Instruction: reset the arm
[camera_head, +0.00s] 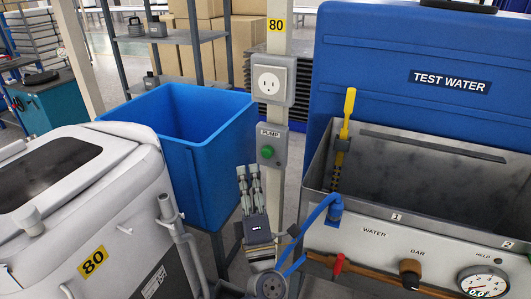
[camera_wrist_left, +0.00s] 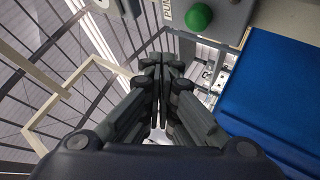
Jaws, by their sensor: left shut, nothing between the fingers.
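My left gripper (camera_head: 247,175) points up in front of the post in the head view, just left of and below the pump switch box. Its fingers are together and hold nothing. In the left wrist view the shut fingers (camera_wrist_left: 161,75) run up the middle, clear of any object. The pump box (camera_head: 272,146) has a green button (camera_head: 267,151); the green button (camera_wrist_left: 199,16) also shows at the top of the left wrist view. My right gripper is not in either view.
A metal tank (camera_head: 420,208) with a gauge (camera_head: 484,283) and a blue TEST WATER lid (camera_head: 400,50) stands on the right. A yellow-handled tool (camera_head: 348,104) is in it. A blue bin (camera_head: 217,160) and a white machine (camera_head: 122,180) stand on the left. A socket (camera_head: 269,81) is above the pump box.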

